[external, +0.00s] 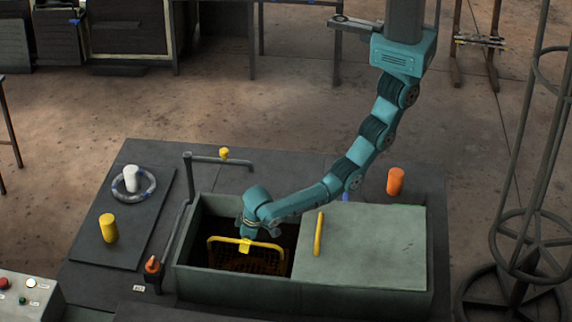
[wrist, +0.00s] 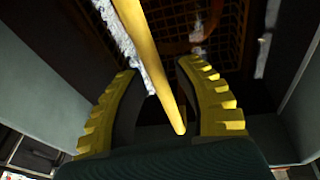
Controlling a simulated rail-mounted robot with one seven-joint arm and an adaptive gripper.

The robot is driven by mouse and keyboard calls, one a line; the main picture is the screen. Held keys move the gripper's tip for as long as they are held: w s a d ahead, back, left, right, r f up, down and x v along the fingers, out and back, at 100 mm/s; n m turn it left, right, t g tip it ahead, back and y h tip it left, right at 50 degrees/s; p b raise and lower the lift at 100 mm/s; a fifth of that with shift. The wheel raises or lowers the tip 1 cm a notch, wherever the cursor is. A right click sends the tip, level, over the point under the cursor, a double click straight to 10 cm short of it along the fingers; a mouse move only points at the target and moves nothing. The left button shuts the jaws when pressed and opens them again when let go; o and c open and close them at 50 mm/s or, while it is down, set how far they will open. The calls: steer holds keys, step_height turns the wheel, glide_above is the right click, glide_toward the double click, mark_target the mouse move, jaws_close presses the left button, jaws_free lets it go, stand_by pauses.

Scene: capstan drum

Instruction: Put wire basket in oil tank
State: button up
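The dark wire basket (external: 262,262) with a yellow handle (external: 217,239) sits inside the open left part of the grey-green oil tank (external: 300,298), its handle near rim height. The basket mesh also shows in the wrist view (wrist: 225,35). My gripper (external: 245,245) is over the opening at the top of the handle. In the wrist view the yellow ribbed fingers of my gripper (wrist: 158,70) are open, with the yellow handle bar (wrist: 150,55) between them and visible gaps on both sides. The tank's depth and the basket's underside are dark and hard to see.
A flat lid (external: 375,250) with a yellow bar handle (external: 319,234) covers the tank's right part. A bent pipe (external: 187,185) with a yellow knob stands at the left. Yellow, white and orange cylinders (external: 395,181) stand around. A control box (external: 30,295) is at lower left.

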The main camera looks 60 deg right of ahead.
steer(key=p+v, duration=0.5)
steer(key=v, duration=0.7)
steer(key=w+d+r+m+t+y, duration=0.1)
steer(key=w+d+r+t+y, duration=0.1)
steer(key=w+d+r, duration=0.35)
steer(key=w+d+r+t+y, duration=0.25)
steer(key=w+r, duration=0.45)
steer(key=w, duration=0.4)
steer(key=w+d+r+m+t, duration=0.1)
steer(key=w+d+r+t, duration=0.15)
steer(key=d+r, duration=0.35)
steer(key=w+d+r+t, duration=0.2)
steer(key=w+d+r, duration=0.2)
steer(key=d+r, duration=0.2)
steer(key=s+d+r+t+h, duration=0.1)
steer(key=d+r+t, duration=0.4)
steer(key=d+r, duration=0.8)
steer(key=s+d+r+m+t+h, duration=0.1)
steer(key=s+d+r+t+h, duration=0.2)
steer(key=s+d+r, duration=0.6)
steer(key=d+r+t, duration=0.1)
steer(key=d+t, duration=0.1)
steer(key=d, duration=0.1)
steer(key=shift+d, duration=0.35)
